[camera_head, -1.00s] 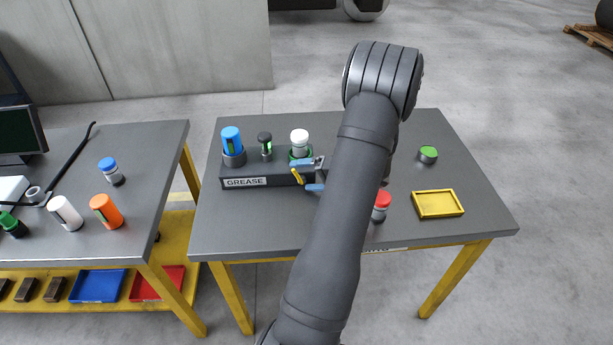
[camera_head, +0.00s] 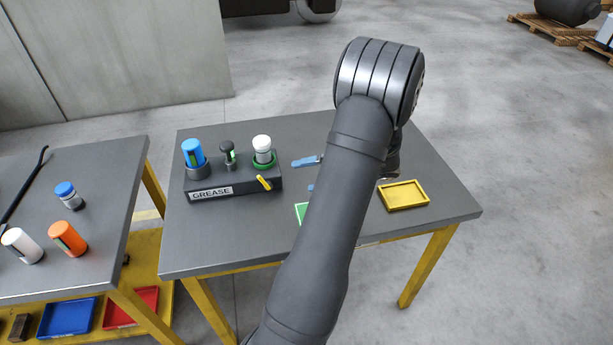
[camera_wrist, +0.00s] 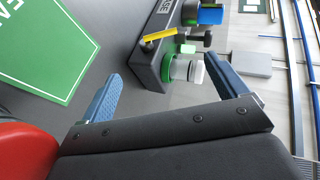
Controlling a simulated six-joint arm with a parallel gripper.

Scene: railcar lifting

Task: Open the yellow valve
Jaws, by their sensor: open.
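The yellow valve handle (camera_head: 264,183) is a short bar on the front right of the dark grease block (camera_head: 232,187). It slants down to the right in the head view. It also shows in the wrist view (camera_wrist: 160,34), on the side of the block. A white-capped cartridge (camera_head: 262,145) stands in a green ring above it. My gripper (camera_head: 309,174) is open, with its blue fingers to the right of the block and apart from the handle. In the wrist view my gripper (camera_wrist: 168,82) has nothing between its fingers. My arm hides part of the table.
A blue cartridge (camera_head: 193,153) and a dark plunger (camera_head: 228,155) stand on the block. A yellow tray (camera_head: 404,195) lies at the right. A green sign (camera_wrist: 40,45) lies on the table. Something red (camera_wrist: 22,150) is close to the wrist camera. Bare table lies in front of the block.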

